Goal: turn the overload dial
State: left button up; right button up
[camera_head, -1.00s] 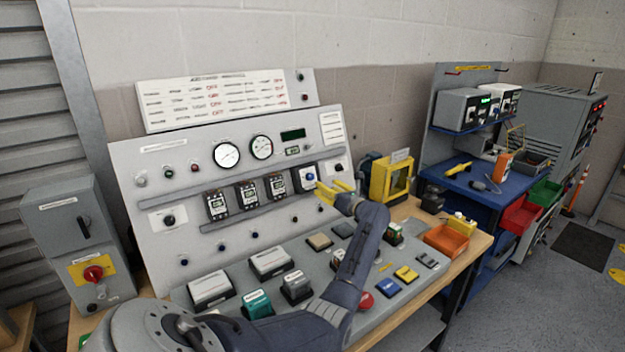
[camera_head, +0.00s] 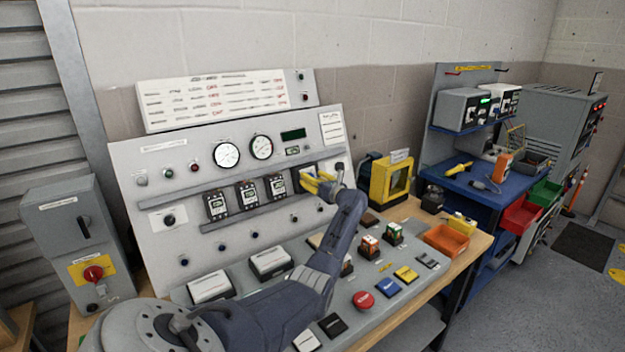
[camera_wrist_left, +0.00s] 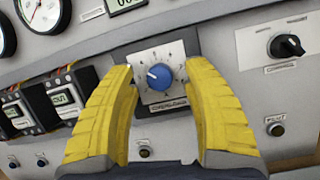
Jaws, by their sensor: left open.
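The overload dial (camera_wrist_left: 160,76) is a round blue knob with a white pointer line on a pale plate marked with a scale. In the left wrist view it sits between and beyond the yellow fingertips, and I see no contact. My left gripper (camera_head: 318,184) is open in front of the dial's plate at the right side of the upright panel; its yellow fingers also show in the left wrist view (camera_wrist_left: 161,80). In the head view the gripper hides most of the dial. My right gripper is not in view.
Overload relays (camera_head: 247,195) stand in a row left of the dial. A black rotary switch (camera_wrist_left: 286,46) is beside it in the wrist view. Below, the sloped desk carries a red button (camera_head: 363,300) and several blocks. An orange bin (camera_head: 447,239) stands at right.

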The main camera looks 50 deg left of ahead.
pick_arm(q)
jog(key=shift+c, duration=0.4)
grip_shut()
jog(key=shift+m+t, duration=0.3)
jog(key=shift+m, duration=0.2)
dwell(0.4)
jog(key=shift+s+r+m+t+h, duration=0.1)
jog(key=shift+m+t+h, duration=0.35)
jog(key=shift+m, duration=1.2)
jog(key=shift+m+t+h, duration=0.2)
jog(key=shift+m+t, duration=0.5)
jog(key=shift+m, duration=1)
jog(key=shift+s+r+m+t+h, duration=0.1)
jog(key=shift+m+t+h, duration=0.35)
jog(key=shift+m, duration=1.2)
jog(key=shift+o, duration=0.4)
grip_release()
jog(key=shift+f, duration=0.15)
